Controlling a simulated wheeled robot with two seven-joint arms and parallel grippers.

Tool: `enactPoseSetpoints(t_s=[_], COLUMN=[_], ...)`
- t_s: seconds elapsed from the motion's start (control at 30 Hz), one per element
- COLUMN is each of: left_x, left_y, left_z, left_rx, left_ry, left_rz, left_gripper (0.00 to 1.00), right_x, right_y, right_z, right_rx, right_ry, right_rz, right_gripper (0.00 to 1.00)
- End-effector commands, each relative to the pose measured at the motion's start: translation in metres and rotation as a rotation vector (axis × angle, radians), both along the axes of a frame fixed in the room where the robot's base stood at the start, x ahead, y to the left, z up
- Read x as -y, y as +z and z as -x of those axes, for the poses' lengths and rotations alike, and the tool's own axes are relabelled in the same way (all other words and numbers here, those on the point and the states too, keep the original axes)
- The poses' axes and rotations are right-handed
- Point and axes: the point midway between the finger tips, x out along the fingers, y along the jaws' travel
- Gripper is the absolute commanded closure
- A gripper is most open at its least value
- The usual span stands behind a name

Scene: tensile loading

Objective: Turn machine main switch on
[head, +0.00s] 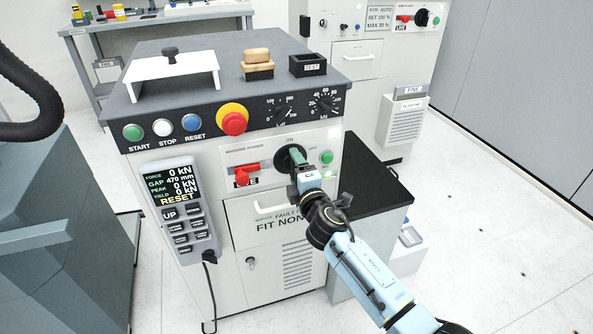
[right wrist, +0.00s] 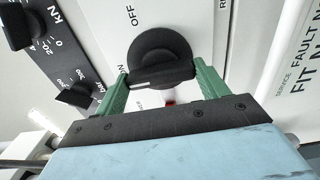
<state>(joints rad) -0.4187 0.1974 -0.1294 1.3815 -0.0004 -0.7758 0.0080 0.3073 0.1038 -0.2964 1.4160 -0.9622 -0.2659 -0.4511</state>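The main switch is a round black knob (head: 290,157) on the white machine front, with ON printed above it and OFF to its right. In the right wrist view the knob (right wrist: 160,55) carries a raised bar with a white line on the side of the ON label. My right gripper (head: 298,166) is at the knob and hides part of it. Its green fingers (right wrist: 162,76) stand apart on either side of the knob, at or very near its edge; firm contact cannot be made out. My left gripper is not in view.
A red switch handle (head: 245,174) is left of the knob, and a green light (head: 326,157) is right of it. Above are the emergency stop (head: 233,120) and dials (head: 325,103). A handset (head: 180,208) hangs on the left. A black-topped side unit (head: 370,190) adjoins on the right.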

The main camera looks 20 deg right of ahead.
Motion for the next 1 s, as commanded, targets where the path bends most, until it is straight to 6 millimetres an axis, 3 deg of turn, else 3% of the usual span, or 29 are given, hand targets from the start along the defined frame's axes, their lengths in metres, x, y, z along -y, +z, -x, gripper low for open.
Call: enactPoseSetpoints(t_s=[0.03,0.17,0.57,0.67,1.0], left_x=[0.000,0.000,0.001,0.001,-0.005], left_y=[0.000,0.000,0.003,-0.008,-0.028], left_z=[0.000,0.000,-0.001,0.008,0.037], left_rx=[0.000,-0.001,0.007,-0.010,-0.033], left_ry=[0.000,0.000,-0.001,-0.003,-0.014], left_rz=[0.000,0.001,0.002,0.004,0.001], left_gripper=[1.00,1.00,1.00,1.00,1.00], right_x=[0.001,0.000,0.000,0.001,0.003], right_y=[-0.001,-0.001,0.000,0.000,-0.001], right_z=[0.000,0.000,0.007,0.020,0.090], right_rx=[-0.002,-0.001,0.000,-0.002,-0.004], right_ry=[-0.001,-0.001,0.000,0.000,0.000], right_rz=[0.007,0.005,0.001,0.001,0.002], right_gripper=[0.22,0.05,0.05,0.05,0.05])
